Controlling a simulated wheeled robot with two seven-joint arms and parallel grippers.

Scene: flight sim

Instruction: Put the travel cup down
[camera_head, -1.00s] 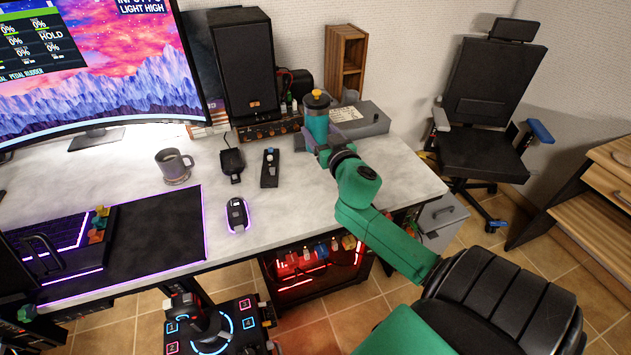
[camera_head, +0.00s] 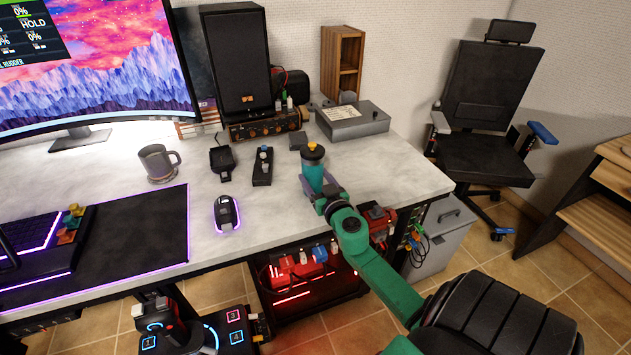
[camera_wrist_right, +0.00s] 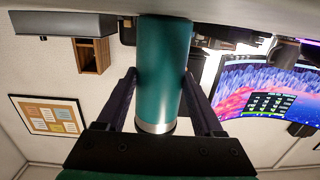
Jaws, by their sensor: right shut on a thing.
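The travel cup (camera_head: 314,176) is a teal cylinder with a dark lid and a yellow knob on top. It stands about upright over the right part of the desk (camera_head: 385,175), close to the front edge. My right gripper (camera_head: 320,190) is shut on its sides. In the right wrist view the cup (camera_wrist_right: 163,65) sits between the two dark fingers of the gripper (camera_wrist_right: 160,88), a silver band at one end. I cannot tell whether its base touches the desk. My left gripper is not in view.
A grey box (camera_head: 352,121) stands behind the cup, and a small black switch panel (camera_head: 263,166) lies to its left. A mouse (camera_head: 227,213) and a grey mug (camera_head: 158,163) are farther left. Bare desktop lies right of the cup.

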